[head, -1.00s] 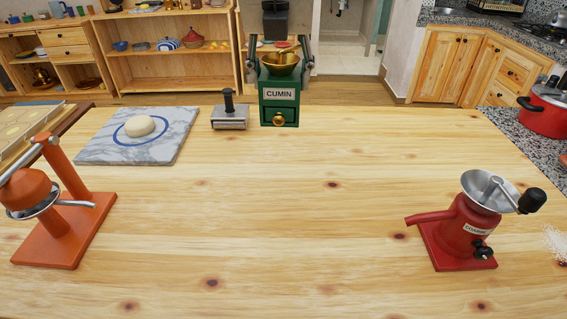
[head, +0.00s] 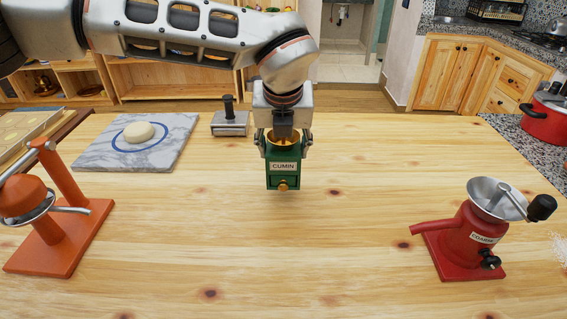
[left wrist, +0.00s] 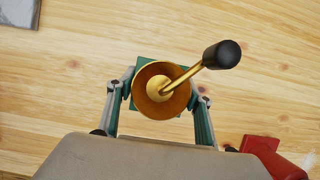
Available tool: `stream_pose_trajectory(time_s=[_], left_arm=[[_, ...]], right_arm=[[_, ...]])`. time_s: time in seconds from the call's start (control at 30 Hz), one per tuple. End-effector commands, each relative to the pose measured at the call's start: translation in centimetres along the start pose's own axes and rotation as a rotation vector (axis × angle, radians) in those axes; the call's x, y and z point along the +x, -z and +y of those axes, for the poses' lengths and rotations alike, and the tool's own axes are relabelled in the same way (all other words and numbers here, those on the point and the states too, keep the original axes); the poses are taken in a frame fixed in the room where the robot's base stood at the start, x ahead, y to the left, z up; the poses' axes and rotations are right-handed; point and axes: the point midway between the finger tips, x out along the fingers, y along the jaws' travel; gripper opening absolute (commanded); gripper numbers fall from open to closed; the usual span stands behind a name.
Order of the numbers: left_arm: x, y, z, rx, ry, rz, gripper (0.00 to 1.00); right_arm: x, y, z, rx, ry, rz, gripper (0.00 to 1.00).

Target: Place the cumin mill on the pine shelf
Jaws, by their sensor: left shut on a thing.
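The cumin mill is a dark green box with a CUMIN label (head: 283,170), a brass knob and a brass bowl. In the left wrist view its bowl (left wrist: 160,90) shows from above, with a brass crank ending in a black knob. My left gripper (head: 286,142) comes from above and is shut on the mill's sides, holding it upright. I cannot tell whether its base touches the table. A pine shelf unit (head: 170,78) with open compartments stands behind the table, partly hidden by my left arm. My right gripper is not in view.
On the wooden table (head: 330,250) stand a red mill (head: 470,240) at right and an orange press (head: 50,235) at left. A marble board (head: 95,155) with dough and a metal press (head: 230,125) are at the back left. The middle is clear.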

Motion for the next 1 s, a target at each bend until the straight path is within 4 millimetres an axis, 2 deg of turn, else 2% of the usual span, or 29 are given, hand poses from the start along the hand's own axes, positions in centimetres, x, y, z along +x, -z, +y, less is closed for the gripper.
stream_pose_trajectory(time_s=[0.13, 0.33, 0.77, 0.8, 0.83, 1.0], left_arm=[[1.0, 0.5, 0.0, 0.001, 0.001, 0.0, 0.13], [3.6, 1.5, 0.0, 0.002, 0.001, 0.001, 0.13], [4.2, 1.7, 0.0, 0.0, 0.002, 0.0, 0.13], [4.2, 1.8, 0.0, 0.0, 0.0, 0.001, 0.61], [4.1, 1.8, 0.0, 0.0, 0.0, 0.001, 0.68], [4.1, 1.8, 0.0, 0.001, 0.0, 0.001, 0.68]], right_arm=[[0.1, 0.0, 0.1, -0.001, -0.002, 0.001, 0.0], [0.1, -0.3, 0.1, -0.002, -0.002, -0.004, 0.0], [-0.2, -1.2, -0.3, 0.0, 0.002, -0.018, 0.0], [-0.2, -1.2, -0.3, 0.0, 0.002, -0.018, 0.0], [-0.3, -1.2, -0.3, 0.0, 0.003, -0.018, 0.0], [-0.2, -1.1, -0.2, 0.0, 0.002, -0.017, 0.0]])
